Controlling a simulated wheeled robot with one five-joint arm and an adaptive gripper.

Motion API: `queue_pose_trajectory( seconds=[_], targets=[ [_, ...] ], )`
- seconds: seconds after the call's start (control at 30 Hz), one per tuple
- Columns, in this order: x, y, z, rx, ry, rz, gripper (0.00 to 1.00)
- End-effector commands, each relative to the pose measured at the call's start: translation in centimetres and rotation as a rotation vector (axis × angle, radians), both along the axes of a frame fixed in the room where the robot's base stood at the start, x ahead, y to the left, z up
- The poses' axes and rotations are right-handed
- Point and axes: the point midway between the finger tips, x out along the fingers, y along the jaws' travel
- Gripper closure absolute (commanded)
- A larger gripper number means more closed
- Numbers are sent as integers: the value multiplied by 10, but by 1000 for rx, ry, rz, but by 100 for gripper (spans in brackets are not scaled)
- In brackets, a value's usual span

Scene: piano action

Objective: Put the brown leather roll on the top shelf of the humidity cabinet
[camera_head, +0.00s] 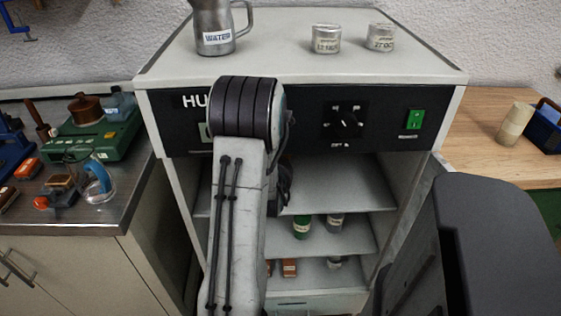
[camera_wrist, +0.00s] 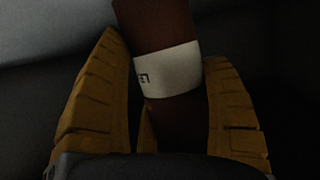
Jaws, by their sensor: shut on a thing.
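In the wrist view my gripper (camera_wrist: 165,62) has its two yellow-brown fingers on either side of a dark brown roll. This brown leather roll (camera_wrist: 155,18) has a white labelled band and is held between the fingers. In the head view the gripper and the roll are hidden behind my arm. The humidity cabinet (camera_head: 384,103) stands open in front of me, and my arm reaches toward its opening. Its top shelf (camera_head: 340,187) lies below the black control panel, and the part that shows is bare.
Lower shelves hold a green jar (camera_head: 302,227), a grey jar (camera_head: 335,224) and small items. On the cabinet top stand a metal jug (camera_head: 212,28) and two tins (camera_head: 326,39). A cluttered steel bench (camera_head: 125,190) is at left, a wooden bench (camera_head: 485,140) at right.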

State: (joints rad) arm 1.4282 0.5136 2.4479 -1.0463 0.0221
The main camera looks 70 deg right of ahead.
Motion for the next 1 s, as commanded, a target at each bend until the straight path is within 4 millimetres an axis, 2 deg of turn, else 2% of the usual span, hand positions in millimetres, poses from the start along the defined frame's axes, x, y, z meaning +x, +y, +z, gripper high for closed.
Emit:
queue_pose_trajectory(
  seconds=[0.57, 0.6, 0.87, 1.0],
  targets=[
    [0, 0, -7, -3, 0, 0, 62],
    [0, 0, -6, -1, 0, 0, 24],
    [0, 0, -6, -1, 0, 0, 1],
    [0, 0, -6, 0, 0, 0, 0]
  ],
)
